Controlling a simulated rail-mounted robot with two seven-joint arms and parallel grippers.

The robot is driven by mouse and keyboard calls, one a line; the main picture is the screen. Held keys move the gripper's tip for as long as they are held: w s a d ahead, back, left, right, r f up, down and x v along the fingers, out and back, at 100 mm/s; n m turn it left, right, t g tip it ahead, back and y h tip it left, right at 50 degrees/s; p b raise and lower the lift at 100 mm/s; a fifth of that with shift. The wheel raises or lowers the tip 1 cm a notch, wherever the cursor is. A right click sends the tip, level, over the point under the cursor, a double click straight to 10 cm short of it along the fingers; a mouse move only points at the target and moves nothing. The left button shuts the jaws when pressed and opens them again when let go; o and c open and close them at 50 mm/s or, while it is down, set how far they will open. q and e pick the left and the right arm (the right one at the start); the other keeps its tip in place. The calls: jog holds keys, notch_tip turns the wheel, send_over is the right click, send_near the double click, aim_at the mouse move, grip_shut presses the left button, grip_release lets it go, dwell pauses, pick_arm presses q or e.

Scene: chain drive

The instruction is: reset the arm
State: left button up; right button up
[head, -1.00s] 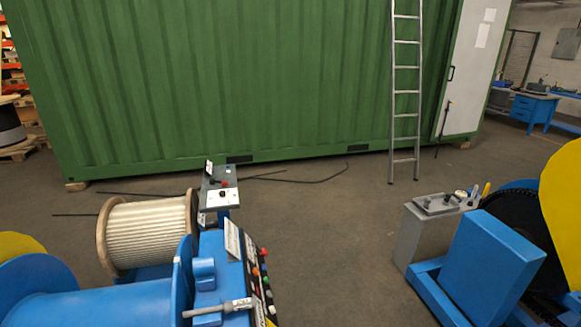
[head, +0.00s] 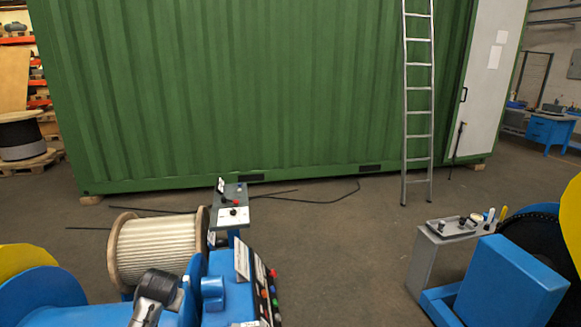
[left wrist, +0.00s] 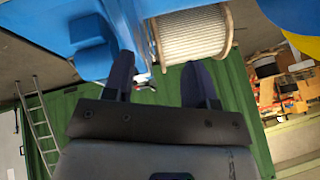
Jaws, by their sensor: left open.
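My left gripper (left wrist: 160,62) is open and empty in the left wrist view, its two dark fingers apart. Beyond its fingers are the blue machine (left wrist: 100,20) and the cable reel (left wrist: 192,38). In the head view a dark grey part, which looks like my left arm (head: 154,290), comes up from the bottom in front of the blue machine (head: 225,282). Its fingers cannot be made out there. My right gripper is in neither view.
A wooden reel of pale cable (head: 155,248) stands left of the machine, near a small control box (head: 232,215). A grey stand (head: 430,252) and blue guard (head: 510,283) are at right. A ladder (head: 418,110) leans against the green container (head: 220,90). Floor between the machines is clear.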

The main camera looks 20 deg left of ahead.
pick_arm(q)
jog(key=s+d+r+m+t+h, duration=0.15)
jog(key=s+d, duration=0.25)
jog(key=d, duration=0.4)
jog(key=s+d+m+t, duration=0.2)
jog(key=s+d, duration=0.1)
jog(key=d, duration=0.4)
jog(key=s+d+r+m+t+h, duration=0.15)
jog(key=s+d, duration=0.25)
jog(key=d, duration=0.4)
jog(key=s+d+f+g+h, duration=0.1)
jog(key=s+d+f+g, duration=0.15)
jog(key=s+f, duration=0.4)
jog(key=s+d+f+g, duration=0.1)
jog(key=s+d+f, duration=0.3)
jog(key=s, duration=0.5)
jog(key=s+d+f+g+h, duration=0.1)
jog(key=s+d+f+g, duration=0.15)
jog(key=s+f, duration=0.4)
jog(key=w+p+v, duration=0.2)
jog(key=p+v, duration=1.3)
jog(key=v, duration=0.1)
jog(key=w+r+p+v, duration=0.1)
jog(key=w+p+v, duration=0.2)
jog(key=p+v, duration=1.3)
jog(key=shift+w+r+t, duration=0.2)
jog(key=shift+r+t, duration=0.05)
jog(key=shift+t, duration=0.15)
jog(key=shift+s+d, duration=0.1)
